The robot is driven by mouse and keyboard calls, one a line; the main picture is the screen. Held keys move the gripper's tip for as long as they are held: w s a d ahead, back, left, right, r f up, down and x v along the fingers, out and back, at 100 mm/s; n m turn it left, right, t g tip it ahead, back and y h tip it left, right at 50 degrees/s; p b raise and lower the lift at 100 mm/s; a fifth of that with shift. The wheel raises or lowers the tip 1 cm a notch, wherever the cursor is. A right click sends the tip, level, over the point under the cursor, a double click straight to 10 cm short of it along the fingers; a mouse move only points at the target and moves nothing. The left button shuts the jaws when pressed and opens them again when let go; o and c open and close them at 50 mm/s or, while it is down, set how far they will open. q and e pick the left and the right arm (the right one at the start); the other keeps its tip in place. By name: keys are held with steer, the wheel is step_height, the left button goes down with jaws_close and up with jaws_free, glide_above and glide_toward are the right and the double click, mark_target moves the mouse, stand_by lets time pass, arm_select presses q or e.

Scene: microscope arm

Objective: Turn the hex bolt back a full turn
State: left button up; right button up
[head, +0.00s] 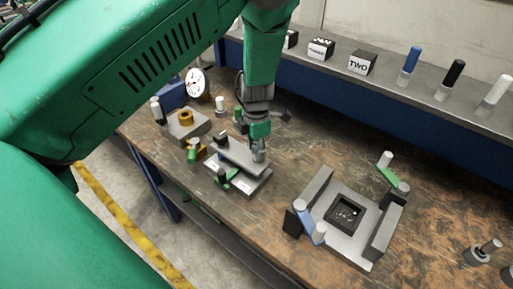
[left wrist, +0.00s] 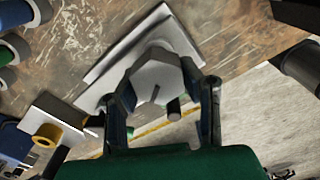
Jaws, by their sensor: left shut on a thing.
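The hex bolt (left wrist: 156,82) shows in the left wrist view as a large grey six-sided head with a dark line on its face. It stands over a grey plate fixture (left wrist: 110,62), which also shows in the head view (head: 238,158) on the bench. My left gripper (head: 259,150) comes down from above at the right end of that fixture. In the left wrist view its two fingers lie on either side of the bolt head, shut on it. The bolt is mostly hidden by the gripper in the head view. My right gripper is in neither view.
A grey fixture with a black square socket (head: 347,212) stands to the right on the wooden bench (head: 440,185). A block with a yellow ring (head: 186,118) and a dial gauge (head: 198,83) stand at the left. A rear shelf (head: 440,97) holds labelled blocks and coloured handles.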

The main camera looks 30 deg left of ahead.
arm_select(q)
steer(key=n, duration=0.5)
steer(key=shift+s+d+f+n, duration=0.1)
steer(key=shift+d+n, duration=0.15)
steer(key=shift+n, duration=0.05)
steer(key=n, duration=0.5)
steer(key=shift+d+n, duration=0.2)
steer(key=shift+n, duration=0.1)
steer(key=shift+c, duration=0.2)
steer(key=o, duration=1.2)
steer(key=shift+w, duration=0.2)
